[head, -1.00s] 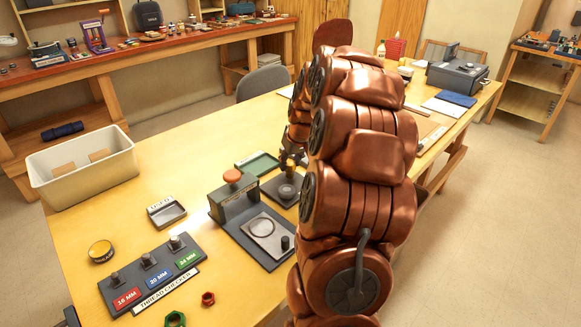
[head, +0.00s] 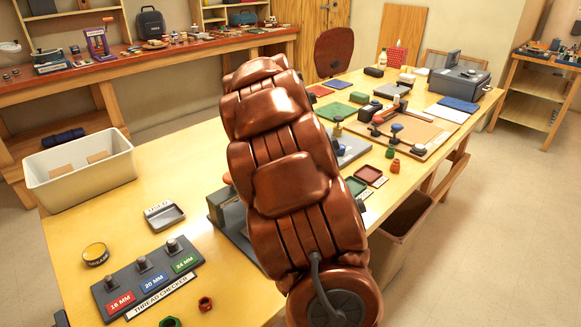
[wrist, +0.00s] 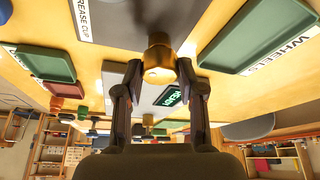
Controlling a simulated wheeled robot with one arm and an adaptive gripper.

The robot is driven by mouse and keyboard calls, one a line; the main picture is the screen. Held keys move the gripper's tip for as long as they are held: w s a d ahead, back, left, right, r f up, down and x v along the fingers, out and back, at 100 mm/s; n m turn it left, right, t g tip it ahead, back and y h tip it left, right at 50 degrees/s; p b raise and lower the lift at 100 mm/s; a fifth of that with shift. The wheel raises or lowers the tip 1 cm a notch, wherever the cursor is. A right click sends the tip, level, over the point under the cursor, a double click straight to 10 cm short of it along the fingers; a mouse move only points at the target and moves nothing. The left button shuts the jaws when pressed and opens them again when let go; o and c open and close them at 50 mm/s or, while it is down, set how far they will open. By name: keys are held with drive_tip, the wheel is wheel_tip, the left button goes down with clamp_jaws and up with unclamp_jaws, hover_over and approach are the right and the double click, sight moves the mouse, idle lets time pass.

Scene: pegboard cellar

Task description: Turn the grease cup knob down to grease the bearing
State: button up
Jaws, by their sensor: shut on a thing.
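A brass grease cup knob (wrist: 158,58) shows at the upper middle of the wrist view, beside a grey plate with a "GREASE CUP" label (wrist: 84,20). My gripper (wrist: 159,76) has a finger on either side of the knob and is shut on it. A small dark display (wrist: 172,97) with green letters shows just behind the knob, partly covered by a finger. In the head view my arm hides the gripper and the knob. The bearing cannot be made out.
The thread checker (head: 150,276), a small grey tray (head: 164,215) and a white bin (head: 80,178) are on the table's left. A brown board (head: 425,130) and small trays are on the right. Green trays (wrist: 265,35) flank the gripper in the wrist view. The front left tabletop has free room.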

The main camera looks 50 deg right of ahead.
drive_tip(key=m+g, duration=0.1)
drive_tip(key=m, duration=0.2)
drive_tip(key=m+g+b, duration=0.1)
drive_tip(key=m, duration=0.2)
drive_tip(key=shift+w+f+m, duration=0.1)
drive_tip(key=shift+w+m, duration=0.1)
drive_tip(key=shift+m, duration=0.1)
drive_tip(key=shift+d+m+g+y+b, duration=0.15)
drive_tip(key=shift+m+g+b, duration=0.35)
drive_tip(key=shift+m, duration=0.65)
drive_tip(key=shift+a+m+g+y+b, duration=0.15)
drive_tip(key=shift+m+g+b, duration=0.3)
drive_tip(key=shift+m, duration=0.7)
drive_tip(key=o, duration=1.1)
drive_tip(key=shift+r, duration=0.2)
drive_tip(key=shift+v, duration=3.7)
drive_tip(key=shift+w+d, duration=0.1)
